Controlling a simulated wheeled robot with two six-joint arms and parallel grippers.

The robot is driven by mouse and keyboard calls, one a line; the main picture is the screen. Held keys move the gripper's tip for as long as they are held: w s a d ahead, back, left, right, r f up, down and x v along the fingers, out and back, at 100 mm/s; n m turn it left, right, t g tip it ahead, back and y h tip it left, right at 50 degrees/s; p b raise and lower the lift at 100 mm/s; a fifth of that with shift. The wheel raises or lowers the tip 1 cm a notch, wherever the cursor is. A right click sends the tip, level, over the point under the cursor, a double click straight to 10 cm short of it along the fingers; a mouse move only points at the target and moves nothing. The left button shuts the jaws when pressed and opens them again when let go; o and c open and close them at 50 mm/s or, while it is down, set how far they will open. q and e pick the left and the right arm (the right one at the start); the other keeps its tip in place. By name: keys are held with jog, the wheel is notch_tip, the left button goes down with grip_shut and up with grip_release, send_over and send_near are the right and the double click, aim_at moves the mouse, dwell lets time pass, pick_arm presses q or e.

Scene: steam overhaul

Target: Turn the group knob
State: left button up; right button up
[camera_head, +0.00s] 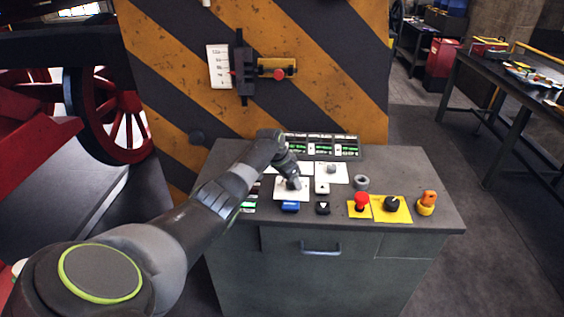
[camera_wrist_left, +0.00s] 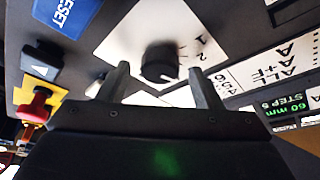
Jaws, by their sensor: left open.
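The group knob (camera_wrist_left: 160,62) is a black round knob on a white plate (camera_wrist_left: 185,25) marked with numbers in the left wrist view. My left gripper (camera_wrist_left: 157,82) is open, with one fingertip on each side of the knob in that view. I cannot tell whether the fingers touch it. In the head view my left gripper (camera_head: 291,183) reaches down over the white plate (camera_head: 290,196) on the grey console, and hides most of the knob. My right gripper is not in view.
Another white-plated knob (camera_head: 331,169) sits close behind. A striped panel (camera_head: 330,70) rises at the back.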

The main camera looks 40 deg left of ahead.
pick_arm(q)
jog(key=shift+s+a+r, duration=0.1)
jog(key=shift+r, duration=0.35)
jog(key=b+v, duration=0.2)
jog(key=v, duration=1.3)
jog(key=shift+s+r, duration=0.25)
jog(key=shift+r, duration=0.1)
jog(key=shift+a, duration=0.15)
